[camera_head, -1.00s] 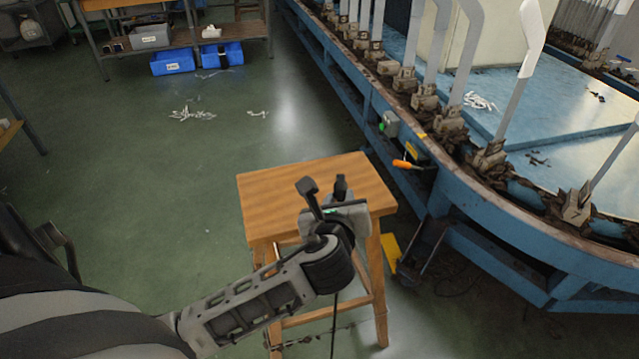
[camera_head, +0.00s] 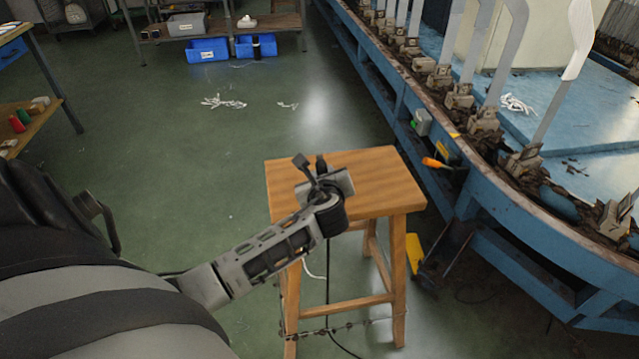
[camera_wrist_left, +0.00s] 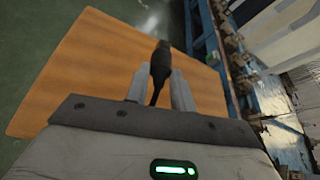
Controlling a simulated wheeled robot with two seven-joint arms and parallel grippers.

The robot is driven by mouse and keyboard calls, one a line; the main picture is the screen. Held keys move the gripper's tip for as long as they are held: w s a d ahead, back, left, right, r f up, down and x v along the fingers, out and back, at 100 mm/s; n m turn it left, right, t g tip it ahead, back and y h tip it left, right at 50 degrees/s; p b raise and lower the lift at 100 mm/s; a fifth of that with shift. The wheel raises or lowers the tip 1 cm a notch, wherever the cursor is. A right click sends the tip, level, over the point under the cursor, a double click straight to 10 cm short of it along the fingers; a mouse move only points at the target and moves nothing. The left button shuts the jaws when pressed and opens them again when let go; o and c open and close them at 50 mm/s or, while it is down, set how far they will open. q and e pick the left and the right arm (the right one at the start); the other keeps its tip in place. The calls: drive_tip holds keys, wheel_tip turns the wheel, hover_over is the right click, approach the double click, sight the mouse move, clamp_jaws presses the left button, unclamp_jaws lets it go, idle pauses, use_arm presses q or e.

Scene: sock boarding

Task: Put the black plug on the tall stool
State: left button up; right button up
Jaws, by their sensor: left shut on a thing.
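The tall wooden stool (camera_head: 378,178) stands in the middle of the head view, and its seat (camera_wrist_left: 75,75) fills much of the left wrist view. My left gripper (camera_head: 312,168) is over the near left part of the seat. It is shut on the black plug (camera_wrist_left: 160,62), which sticks up between the two fingers in the wrist view. In the head view the plug (camera_head: 321,164) is small and dark at the fingertips. A dark cord hangs below the gripper to the floor. I cannot tell whether the plug touches the seat. My right gripper is out of view.
A blue machine bench (camera_head: 500,215) with grey upright boards runs along the right, close to the stool. An orange-handled tool (camera_head: 436,163) sits on its side. Blue bins (camera_head: 207,50) and a shelf stand at the back. Green floor on the left is open.

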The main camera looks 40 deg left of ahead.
use_arm(q)
drive_tip(key=shift+a+f, duration=0.35)
drive_tip(key=shift+f, duration=0.1)
drive_tip(key=f, duration=0.1)
drive_tip(key=f+b, duration=0.1)
drive_tip(key=f, duration=0.1)
drive_tip(key=shift+a+f, duration=0.25)
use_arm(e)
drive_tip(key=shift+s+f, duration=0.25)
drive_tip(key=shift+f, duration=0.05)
use_arm(q)
drive_tip(key=shift+s+f, duration=0.1)
drive_tip(key=shift+f, duration=0.15)
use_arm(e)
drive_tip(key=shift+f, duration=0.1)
